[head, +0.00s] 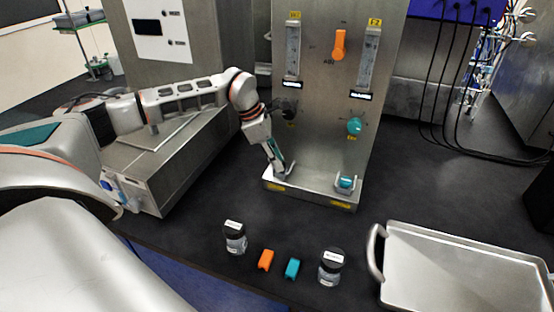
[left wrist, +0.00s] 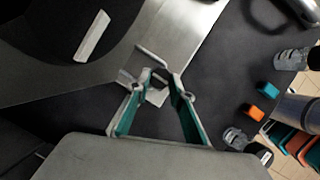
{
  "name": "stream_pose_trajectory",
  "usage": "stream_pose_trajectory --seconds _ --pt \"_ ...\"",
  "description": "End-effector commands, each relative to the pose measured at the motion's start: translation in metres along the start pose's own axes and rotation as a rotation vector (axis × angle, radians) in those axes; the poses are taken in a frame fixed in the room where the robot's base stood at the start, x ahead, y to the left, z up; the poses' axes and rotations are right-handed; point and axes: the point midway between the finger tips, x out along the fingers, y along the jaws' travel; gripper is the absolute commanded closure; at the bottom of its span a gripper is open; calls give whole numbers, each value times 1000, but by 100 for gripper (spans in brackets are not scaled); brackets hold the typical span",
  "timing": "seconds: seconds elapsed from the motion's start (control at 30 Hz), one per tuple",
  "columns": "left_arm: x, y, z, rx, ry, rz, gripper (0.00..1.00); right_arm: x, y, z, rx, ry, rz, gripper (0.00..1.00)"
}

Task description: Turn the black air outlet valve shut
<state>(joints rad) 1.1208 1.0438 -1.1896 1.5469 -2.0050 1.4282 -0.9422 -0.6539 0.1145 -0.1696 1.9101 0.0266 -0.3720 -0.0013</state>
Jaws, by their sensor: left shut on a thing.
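The black air outlet valve (head: 289,107) is a dark knob on the left half of the upright steel panel (head: 320,110). Its exact turn angle is too small to read. My left gripper (head: 279,168) points down below it, apart from the valve, at the left holder at the panel's foot. In the left wrist view, the teal-lined fingers (left wrist: 161,84) are closed around a small dark piece (left wrist: 158,77) at a metal bracket (left wrist: 153,94). The piece is mostly hidden by the fingers. My right gripper is not in view.
A teal piece (head: 346,182) sits in the right holder. Jars (head: 235,238) (head: 331,267), orange (head: 266,260) and teal (head: 292,268) blocks, and a metal tray (head: 460,270) stand in front.

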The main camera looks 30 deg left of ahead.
Motion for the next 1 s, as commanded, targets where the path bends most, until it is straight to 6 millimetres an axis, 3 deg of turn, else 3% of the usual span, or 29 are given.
stream_pose_trajectory --seconds 0.23,0.27,0.3,0.33,0.73,0.87,1.0 --pt "0 0 0 2 1 1 100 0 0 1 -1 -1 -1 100" --pt "0 0 0 2 1 1 76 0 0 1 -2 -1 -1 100" --pt "0 0 0 2 1 1 65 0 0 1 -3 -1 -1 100" --pt "0 0 0 1 1 1 62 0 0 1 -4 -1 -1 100" --pt "-4 0 0 0 0 2 62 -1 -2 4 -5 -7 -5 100" --pt "-20 1 1 1 -1 4 62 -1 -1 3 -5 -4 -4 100" --pt "-47 1 1 0 -2 5 62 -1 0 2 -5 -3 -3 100"
